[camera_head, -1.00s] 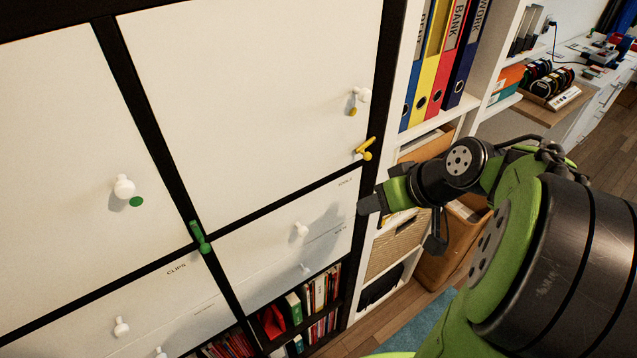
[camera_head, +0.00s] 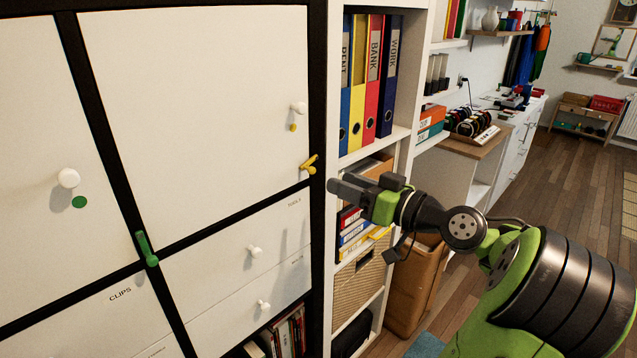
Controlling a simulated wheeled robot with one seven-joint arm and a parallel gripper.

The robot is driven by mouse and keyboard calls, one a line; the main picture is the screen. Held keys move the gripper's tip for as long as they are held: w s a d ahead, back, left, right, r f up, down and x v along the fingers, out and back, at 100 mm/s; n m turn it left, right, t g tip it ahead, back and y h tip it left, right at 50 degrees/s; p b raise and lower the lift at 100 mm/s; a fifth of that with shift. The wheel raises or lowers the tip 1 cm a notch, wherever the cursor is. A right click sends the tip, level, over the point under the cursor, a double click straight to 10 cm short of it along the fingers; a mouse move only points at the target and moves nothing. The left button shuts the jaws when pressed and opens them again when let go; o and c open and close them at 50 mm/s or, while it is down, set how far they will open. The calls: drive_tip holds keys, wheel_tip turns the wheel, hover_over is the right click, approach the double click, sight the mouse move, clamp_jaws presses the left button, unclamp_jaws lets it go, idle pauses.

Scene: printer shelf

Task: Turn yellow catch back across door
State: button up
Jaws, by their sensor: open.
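The yellow catch (camera_head: 309,164) is on the dark cabinet frame at the lower right corner of the large white door (camera_head: 200,110). Its arm slants up and to the right, and its round pivot end sits lower right. The door lies flush with its frame; a white knob (camera_head: 298,108) and a yellow dot (camera_head: 292,128) are near its right edge. My gripper (camera_head: 335,188) is just right of and below the catch, apart from it in the picture, pointing left. One finger hides the other, so the gap between them is not clear. It holds nothing that I can see.
A green catch (camera_head: 147,248) stands between the left door (camera_head: 50,170) and the drawers. White drawers (camera_head: 250,245) with knobs are below. An open shelf with binders (camera_head: 372,80) and a woven basket (camera_head: 358,275) is right of the cabinet, behind my gripper.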

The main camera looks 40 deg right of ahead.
sight(314, 171)
drive_tip(key=w, duration=0.6)
drive_tip(key=shift+w+a, duration=0.35)
drive_tip(key=shift+w, duration=0.05)
clamp_jaws()
drive_tip(key=shift+r, duration=0.1)
